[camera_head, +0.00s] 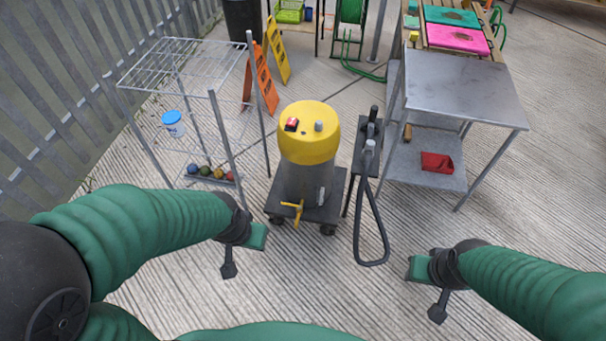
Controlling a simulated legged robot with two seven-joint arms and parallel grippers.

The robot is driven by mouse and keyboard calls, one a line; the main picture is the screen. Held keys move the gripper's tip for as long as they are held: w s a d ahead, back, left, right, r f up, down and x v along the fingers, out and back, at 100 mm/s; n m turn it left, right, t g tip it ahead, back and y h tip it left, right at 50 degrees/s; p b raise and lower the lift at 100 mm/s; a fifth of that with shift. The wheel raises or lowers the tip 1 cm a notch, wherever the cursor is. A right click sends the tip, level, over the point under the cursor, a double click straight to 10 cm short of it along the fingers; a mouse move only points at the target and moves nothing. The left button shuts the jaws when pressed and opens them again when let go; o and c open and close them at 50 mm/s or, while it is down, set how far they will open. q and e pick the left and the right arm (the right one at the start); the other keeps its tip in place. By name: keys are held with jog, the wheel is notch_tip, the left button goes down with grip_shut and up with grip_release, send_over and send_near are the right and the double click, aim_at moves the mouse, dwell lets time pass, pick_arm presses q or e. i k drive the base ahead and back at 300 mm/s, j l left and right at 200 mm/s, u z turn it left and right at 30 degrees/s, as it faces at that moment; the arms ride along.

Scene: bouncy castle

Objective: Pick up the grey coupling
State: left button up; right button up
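A small grey piece that looks like the coupling (370,146) sits at the upper end of a dark hose (377,225), on the narrow dark stand right of the yellow-topped machine. The hose hangs from there in a loop near the ground. My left gripper (244,256) is in front of the machine's left side, away from the coupling. My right gripper (427,290) is lower right of the hose loop, apart from it. Both grippers appear open, with their end parts spread and nothing between them.
The wheeled machine (310,135) stands in the middle, beside the stand (359,165). A wire rack (160,70) is at left. A metal table (460,90) is at right, with a red tray (437,162) on its lower shelf. The ground in front is clear.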

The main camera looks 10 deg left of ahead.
aim_at(369, 146)
jog(key=i+l+u, duration=0.2)
jog(key=i+u, duration=0.15)
jog(key=i, duration=0.15)
jog(key=i+l+u, duration=0.7)
jog(key=i+l, duration=0.1)
jog(key=i, duration=0.05)
